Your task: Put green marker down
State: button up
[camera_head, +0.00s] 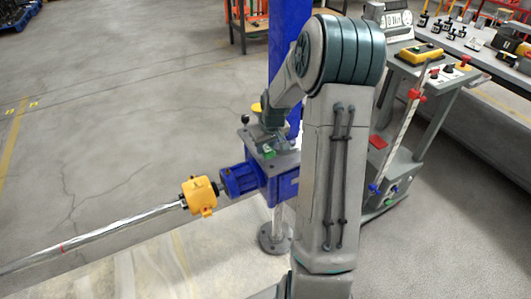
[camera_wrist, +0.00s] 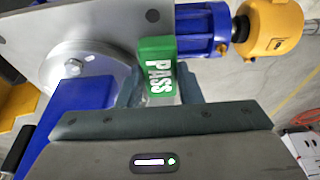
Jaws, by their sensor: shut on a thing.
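The green marker (camera_wrist: 156,62), a small block with "PASS" in white letters, stands out from between my fingers in the wrist view. My gripper (camera_wrist: 152,98) is shut on its near end. In the head view the marker (camera_head: 269,153) shows as a small green patch at the tip of my gripper (camera_head: 266,146), just over the grey top plate (camera_head: 284,163) of the blue screw jack (camera_head: 285,188). I cannot tell whether the marker touches the plate. My fingers hide part of the marker.
A blue motor flange (camera_head: 238,181) and yellow coupling (camera_head: 199,195) with a long shaft (camera_head: 110,229) extend left from the jack. A blue column (camera_head: 288,45) rises behind. A grey trolley (camera_head: 430,70) with controls stands to the right. Open floor (camera_head: 120,100) lies left.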

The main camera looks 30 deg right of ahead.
aim_at(267, 149)
jog(key=shift+f, duration=1.9)
jog(key=shift+f, duration=0.25)
jog(key=o, duration=1)
jog(key=shift+r, duration=0.1)
jog(key=shift+r, duration=0.1)
